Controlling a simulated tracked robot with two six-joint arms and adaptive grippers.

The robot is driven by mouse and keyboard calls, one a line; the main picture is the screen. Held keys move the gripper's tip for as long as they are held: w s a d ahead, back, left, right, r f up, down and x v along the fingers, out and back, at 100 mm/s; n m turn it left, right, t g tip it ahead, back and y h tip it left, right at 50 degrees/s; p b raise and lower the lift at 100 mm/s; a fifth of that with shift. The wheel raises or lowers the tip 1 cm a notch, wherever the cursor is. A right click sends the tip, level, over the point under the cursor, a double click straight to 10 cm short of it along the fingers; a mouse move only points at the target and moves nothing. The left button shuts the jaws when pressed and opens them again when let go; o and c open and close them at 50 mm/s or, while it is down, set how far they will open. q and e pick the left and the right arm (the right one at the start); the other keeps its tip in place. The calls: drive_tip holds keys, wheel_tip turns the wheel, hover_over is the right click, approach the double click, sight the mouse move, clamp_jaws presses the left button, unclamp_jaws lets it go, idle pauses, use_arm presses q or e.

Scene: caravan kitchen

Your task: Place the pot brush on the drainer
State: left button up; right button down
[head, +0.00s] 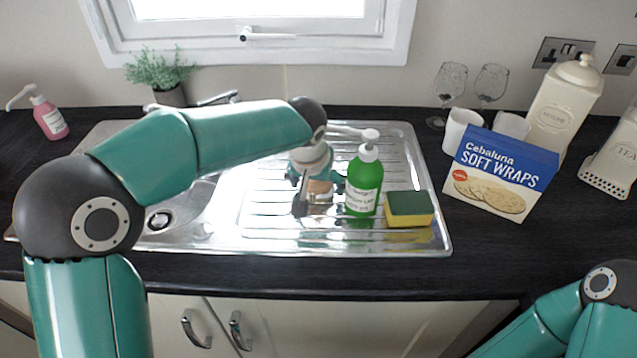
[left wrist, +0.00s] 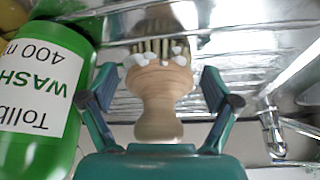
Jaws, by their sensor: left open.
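The pot brush (left wrist: 160,100) has a pale wooden knob and light bristles with whitish tufts. It appears to rest on the metal drainer (head: 285,235), bristles towards the drainer surface. In the head view the brush (head: 320,187) is partly hidden by my left gripper (head: 318,180). In the left wrist view my left gripper (left wrist: 160,88) is open, one finger on each side of the knob, with a gap on both sides. My right gripper is out of view; only part of my right arm shows at the lower right.
A green washing-up bottle (head: 364,182) stands on the drainer close beside my left gripper, with a sponge (head: 408,209) right of it. A tap (head: 218,98) is behind the sink. A soft wraps box (head: 500,175), cups and glasses stand on the right worktop.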

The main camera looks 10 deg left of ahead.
use_arm(q)
drive_tip(key=shift+r, duration=0.15)
drive_tip(key=v, duration=1.6)
drive_tip(key=shift+s+r+p, duration=0.25)
drive_tip(key=shift+r+p, duration=0.05)
drive_tip(key=shift+p, duration=0.15)
